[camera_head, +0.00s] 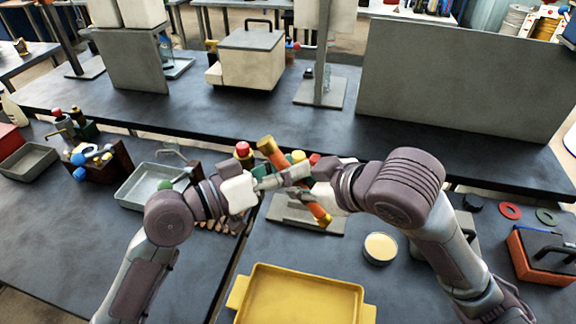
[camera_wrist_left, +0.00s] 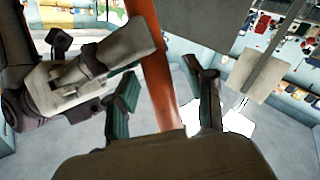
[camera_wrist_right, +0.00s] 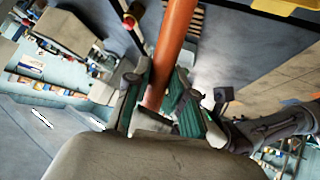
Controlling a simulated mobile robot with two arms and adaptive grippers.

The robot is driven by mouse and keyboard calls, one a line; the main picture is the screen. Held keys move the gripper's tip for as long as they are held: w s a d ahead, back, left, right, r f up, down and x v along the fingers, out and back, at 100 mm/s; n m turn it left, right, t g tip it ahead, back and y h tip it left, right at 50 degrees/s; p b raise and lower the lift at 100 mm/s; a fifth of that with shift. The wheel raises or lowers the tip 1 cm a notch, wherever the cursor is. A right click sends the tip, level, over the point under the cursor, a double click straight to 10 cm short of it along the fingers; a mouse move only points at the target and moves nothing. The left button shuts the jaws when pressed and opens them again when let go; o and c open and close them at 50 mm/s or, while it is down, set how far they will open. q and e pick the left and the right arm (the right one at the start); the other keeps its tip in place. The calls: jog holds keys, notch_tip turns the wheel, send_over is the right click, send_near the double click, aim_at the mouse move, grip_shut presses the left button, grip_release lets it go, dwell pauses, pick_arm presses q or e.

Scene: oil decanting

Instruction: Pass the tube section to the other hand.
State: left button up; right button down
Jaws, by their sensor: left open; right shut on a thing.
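The tube section (camera_head: 317,209) is an orange tube with gold ends, tilted in front of me between the two grippers. My right gripper (camera_head: 303,174) is shut on it. In the right wrist view, the tube (camera_wrist_right: 174,45) runs up from between the green finger pads of that gripper (camera_wrist_right: 160,105). My left gripper (camera_head: 272,181) is open beside the right one. In the left wrist view, the tube (camera_wrist_left: 154,70) passes between the spread fingers of the left gripper (camera_wrist_left: 165,100), with room on the right side. The grippers hide the tube's middle in the head view.
A yellow tray (camera_head: 302,273) lies at the front, with a round pale dish (camera_head: 380,248) to its right. A grey plate (camera_head: 282,214) with bottles behind the grippers stands beyond. A grey tray (camera_head: 135,190) is at left, an orange case (camera_head: 535,265) at right.

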pick_arm(q)
grip_shut()
pick_arm(e)
jog(key=c, duration=0.9)
grip_release()
